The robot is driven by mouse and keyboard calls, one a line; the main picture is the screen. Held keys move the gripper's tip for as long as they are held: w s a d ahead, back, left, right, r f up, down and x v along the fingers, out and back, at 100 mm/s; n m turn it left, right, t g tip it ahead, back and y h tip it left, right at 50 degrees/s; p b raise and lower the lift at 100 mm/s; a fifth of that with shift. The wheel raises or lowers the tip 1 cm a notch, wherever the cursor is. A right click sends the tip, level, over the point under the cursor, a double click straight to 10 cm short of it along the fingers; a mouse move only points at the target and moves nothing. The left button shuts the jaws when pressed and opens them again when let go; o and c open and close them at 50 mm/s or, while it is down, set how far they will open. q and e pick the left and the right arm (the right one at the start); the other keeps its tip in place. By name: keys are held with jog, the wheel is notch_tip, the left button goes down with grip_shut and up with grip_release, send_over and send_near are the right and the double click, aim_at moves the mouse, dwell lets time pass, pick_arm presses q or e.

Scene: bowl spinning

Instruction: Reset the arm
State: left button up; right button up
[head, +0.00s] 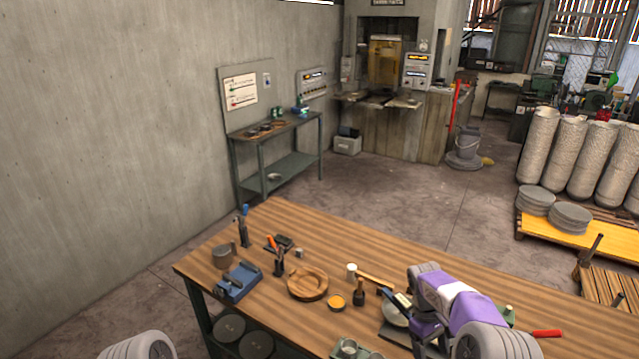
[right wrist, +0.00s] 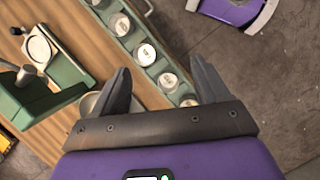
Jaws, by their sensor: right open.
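My right arm (head: 455,305), purple and grey, reaches over the wooden workbench (head: 440,262) from the lower right in the head view. My right gripper (right wrist: 163,85) is open in the right wrist view, with its two dark fingers apart and nothing between them that it holds. Below the fingers is a green tray (right wrist: 125,27) with several round, pale-topped pieces, near the bench edge. A shiny round piece (right wrist: 90,104) is partly hidden by the left finger. Of my left arm only a grey link (head: 143,347) shows at the bottom left; its gripper is out of view.
The bench holds a round wooden dish (head: 307,283), a blue block-shaped fixture (head: 238,282), a mallet-like tool (head: 375,281) and a red-handled tool (head: 546,334). A green device (right wrist: 30,95) stands left of my right gripper. The bench's far right is mostly clear.

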jog(key=s+a+f+m+t+y+b, duration=0.1)
jog(key=s+a+f+y+b, duration=0.2)
jog(key=f, duration=0.6)
jog(key=s+a+f+m+b, duration=0.1)
jog(key=s+a+f+b, duration=0.3)
jog(key=f, duration=0.5)
jog(key=s+a+f+m+t+y+b, duration=0.1)
jog(key=s+a+f+y+b, duration=0.3)
jog(key=f, duration=0.6)
pick_arm(q)
notch_tip(320, 180, down, 17)
jog(key=b, duration=0.5)
jog(key=shift+w, duration=0.3)
pick_arm(e)
jog(key=s+a+f+m+t, duration=0.2)
jog(key=s+a+f+m, duration=0.3)
jog(key=s, duration=0.7)
notch_tip(320, 180, down, 5)
jog(key=a, duration=0.2)
jog(key=shift+a+m+h, duration=0.3)
jog(key=shift+h, duration=0.1)
pick_arm(q)
jog(key=shift+d, duration=0.1)
pick_arm(e)
jog(key=shift+s+d+r, duration=0.1)
jog(key=shift+c, duration=0.2)
